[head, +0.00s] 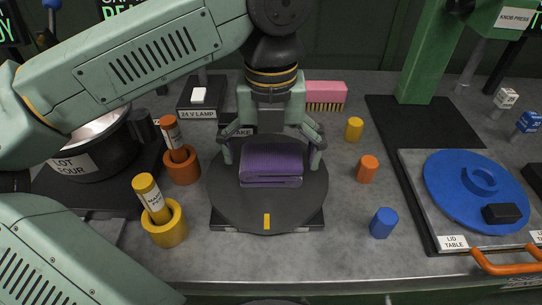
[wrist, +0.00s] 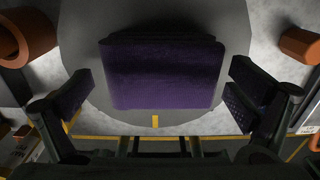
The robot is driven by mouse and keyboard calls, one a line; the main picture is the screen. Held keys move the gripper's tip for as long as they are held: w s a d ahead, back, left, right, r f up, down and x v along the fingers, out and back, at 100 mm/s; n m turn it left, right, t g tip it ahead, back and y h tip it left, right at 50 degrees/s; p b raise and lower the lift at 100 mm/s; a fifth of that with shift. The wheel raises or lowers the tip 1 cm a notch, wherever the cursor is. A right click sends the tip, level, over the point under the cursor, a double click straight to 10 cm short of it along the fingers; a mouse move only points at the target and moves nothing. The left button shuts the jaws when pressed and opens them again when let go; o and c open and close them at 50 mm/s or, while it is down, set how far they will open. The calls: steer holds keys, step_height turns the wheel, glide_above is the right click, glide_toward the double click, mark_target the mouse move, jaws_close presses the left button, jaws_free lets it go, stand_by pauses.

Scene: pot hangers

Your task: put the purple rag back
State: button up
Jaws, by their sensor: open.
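The purple rag (head: 272,163) is folded into a thick pad and lies on the round dark turntable (head: 225,195) in the middle of the bench. It also shows in the wrist view (wrist: 162,72), where its whole top face is in sight. My gripper (head: 272,160) is above the turntable with its fingers spread on the left and right of the rag. In the wrist view my gripper (wrist: 158,92) is open, with a gap between each finger pad and the rag. Nothing is held.
An orange cup (head: 182,168) and a yellow cup (head: 166,228), each with a marked cylinder, stand left of the turntable. Yellow, orange and blue pegs (head: 383,222) stand at its right. A pink brush (head: 325,94) lies behind. A blue lid (head: 455,190) lies far right.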

mark_target(270, 156)
step_height(270, 156, up, 11)
stand_by(0.3)
steer(key=shift+a+r, duration=0.1)
